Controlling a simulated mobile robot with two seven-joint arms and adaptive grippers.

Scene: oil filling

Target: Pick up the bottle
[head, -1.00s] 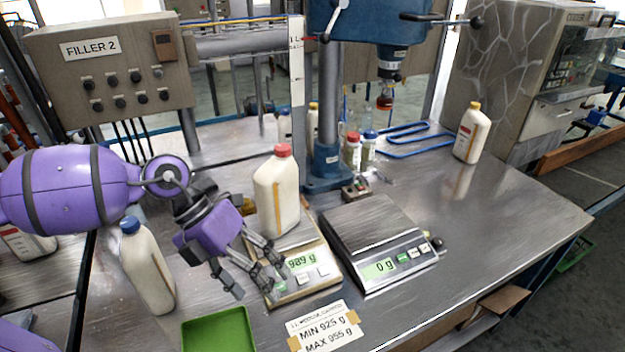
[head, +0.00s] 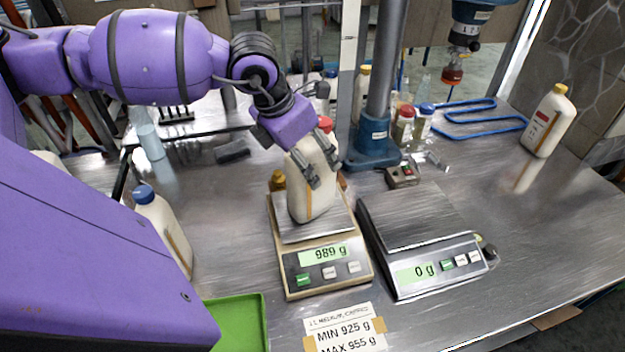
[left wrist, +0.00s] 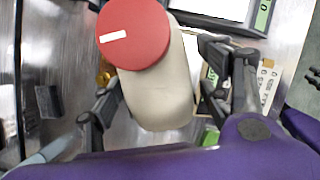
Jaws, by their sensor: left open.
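In the left wrist view the red cap (left wrist: 134,33) and the bottle body (left wrist: 158,95) lie between the open fingers of my left gripper (left wrist: 162,100). I cannot tell whether a finger touches the bottle. My right gripper is not in view.
A second scale (head: 430,265) on the right is empty and reads 0 g. A blue-capped bottle (head: 163,228) stands at the left, near a green tray (head: 236,318). A yellow-capped bottle (head: 548,122) stands at the far right. A blue drill-press column (head: 379,110) rises behind the scales.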

